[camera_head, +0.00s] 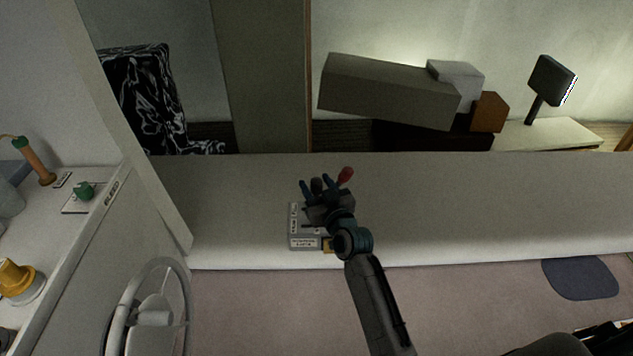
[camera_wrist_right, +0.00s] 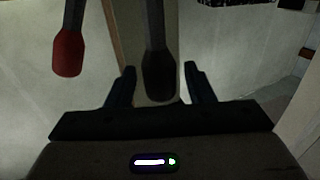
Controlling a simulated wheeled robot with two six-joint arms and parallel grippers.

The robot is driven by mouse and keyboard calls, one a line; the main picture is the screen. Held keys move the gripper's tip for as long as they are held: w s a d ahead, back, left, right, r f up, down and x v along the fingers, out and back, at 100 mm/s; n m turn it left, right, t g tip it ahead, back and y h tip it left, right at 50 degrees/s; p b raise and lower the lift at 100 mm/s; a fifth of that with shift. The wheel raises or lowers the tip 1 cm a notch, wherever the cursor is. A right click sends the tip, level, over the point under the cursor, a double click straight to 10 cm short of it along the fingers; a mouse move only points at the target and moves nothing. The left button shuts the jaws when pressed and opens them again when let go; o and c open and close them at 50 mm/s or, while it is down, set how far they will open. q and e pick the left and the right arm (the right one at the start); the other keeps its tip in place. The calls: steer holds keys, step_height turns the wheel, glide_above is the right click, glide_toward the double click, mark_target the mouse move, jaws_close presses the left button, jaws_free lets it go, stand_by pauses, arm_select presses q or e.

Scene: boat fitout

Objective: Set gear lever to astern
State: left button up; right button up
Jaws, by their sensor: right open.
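A grey control box (camera_head: 305,241) with small labels sits on the pale ledge and carries two levers. One lever has a black knob (camera_head: 316,185); the other has a red knob (camera_head: 346,174) to its right. The label wording is too small to read, so I cannot tell from it which is the gear lever. My right gripper (camera_head: 320,188) is over the box, open, and hides part of it. In the right wrist view, the black knob (camera_wrist_right: 159,76) stands between the open fingers, with gaps showing on both sides. The red knob (camera_wrist_right: 68,54) is outside them, to the left. My left gripper is not in view.
A steering wheel (camera_head: 152,312) stands at lower left, beside a white counter with a green knob (camera_head: 84,190) and a yellow-topped winch-like part (camera_head: 18,280). The ledge (camera_head: 480,205) is clear right of the box. Grey boxes (camera_head: 390,92) stand behind it.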

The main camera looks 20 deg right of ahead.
steer(key=shift+w, duration=0.2)
steer(key=shift+c, duration=0.5)
jaws_close()
steer(key=shift+s+d+f+m+b, duration=0.15)
steer(key=shift+d+m+b, duration=0.05)
steer(key=shift+d+b, duration=0.2)
steer(key=shift+s+d+f+m+b, duration=0.1)
steer(key=shift+d+m+b, duration=0.1)
steer(key=shift+d+b, duration=0.15)
steer(key=d+f+m+b, duration=0.1)
steer(key=d, duration=0.1)
steer(key=s+d+m+t+b, duration=0.1)
steer(key=d+b, duration=0.1)
steer(key=d, duration=0.1)
steer(key=s+d+f+m+b, duration=0.1)
steer(key=d, duration=0.1)
steer(key=shift+s+d+f+b, duration=0.15)
steer(key=shift+d+f+b, duration=0.2)
steer(key=shift+f, duration=0.15)
